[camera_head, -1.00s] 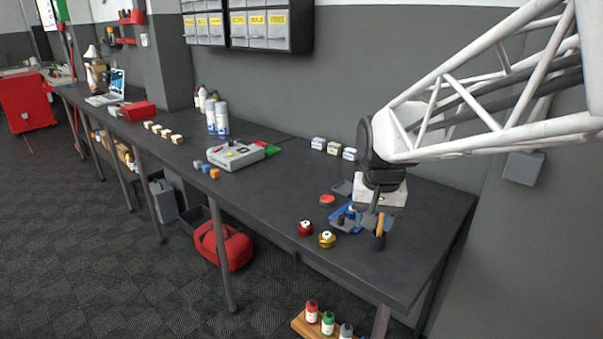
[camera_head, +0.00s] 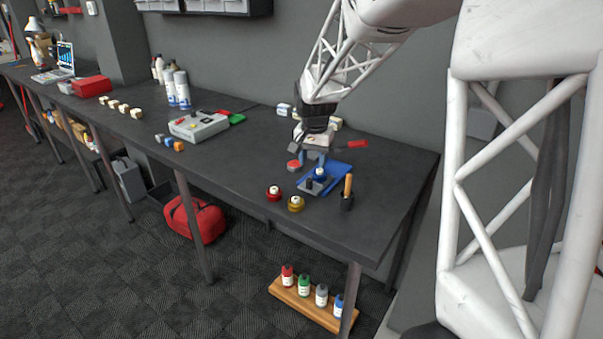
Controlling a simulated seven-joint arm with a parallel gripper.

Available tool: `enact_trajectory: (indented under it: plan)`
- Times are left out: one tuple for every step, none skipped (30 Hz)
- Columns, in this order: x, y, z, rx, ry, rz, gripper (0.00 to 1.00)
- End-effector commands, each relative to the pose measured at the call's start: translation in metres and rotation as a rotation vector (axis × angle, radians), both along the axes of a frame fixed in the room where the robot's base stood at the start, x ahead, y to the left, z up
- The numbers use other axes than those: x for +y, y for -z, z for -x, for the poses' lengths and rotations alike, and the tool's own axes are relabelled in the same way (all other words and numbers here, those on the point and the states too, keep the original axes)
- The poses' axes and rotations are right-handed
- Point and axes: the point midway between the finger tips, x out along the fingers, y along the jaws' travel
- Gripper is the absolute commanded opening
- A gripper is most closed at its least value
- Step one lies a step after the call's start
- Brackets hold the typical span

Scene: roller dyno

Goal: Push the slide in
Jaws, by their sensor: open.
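A blue fixture (camera_head: 338,171) lies on the workbench with a grey plate (camera_head: 304,187) at its front left. The plate carries a small dark knob, and a blue round piece with a white top (camera_head: 320,174) sits beside it. I take the plate and its knob as the slide, but cannot tell how far in it sits. My gripper (camera_head: 308,160) points down just behind the fixture, fingers apart, with nothing seen between them. It hides part of the fixture's back left side. Whether the fingers touch it cannot be told.
A red pot (camera_head: 273,193) and a gold pot (camera_head: 296,203) stand in front. A black holder (camera_head: 347,202) with an orange-handled tool stands at right. A grey control box (camera_head: 198,126) is further left. The front right bench is clear.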

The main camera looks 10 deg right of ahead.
Motion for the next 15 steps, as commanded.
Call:
enact_trajectory:
  plan:
    - [0.0, 0.006, -0.01, 0.006, 0.009, 0.0, 0.48]
    - [0.001, 0.009, -0.014, 0.008, 0.016, 0.0, 0.48]
    - [0.001, 0.013, -0.02, 0.012, 0.024, 0.0, 0.48]
    - [0.001, 0.016, -0.023, 0.013, 0.028, -0.001, 0.48]
    - [0.001, 0.018, -0.027, 0.015, 0.032, -0.001, 0.48]
    - [0.001, 0.021, -0.031, 0.017, 0.037, -0.001, 0.48]
    - [0.002, 0.022, -0.033, 0.018, 0.041, -0.001, 0.48]
    - [0.002, 0.023, -0.035, 0.018, 0.044, -0.001, 0.48]
    - [0.002, 0.025, -0.037, 0.019, 0.047, -0.001, 0.48]
    - [0.002, 0.025, -0.038, 0.021, 0.049, -0.001, 0.48]
    - [0.002, 0.026, -0.039, 0.021, 0.05, -0.001, 0.48]
    - [0.002, 0.026, -0.039, 0.021, 0.051, -0.001, 0.48]
    - [0.002, 0.026, -0.04, 0.021, 0.051, -0.002, 0.48]
    - [0.002, 0.027, -0.04, 0.021, 0.051, -0.001, 0.48]
    - [0.002, 0.026, -0.04, 0.021, 0.051, -0.001, 0.48]
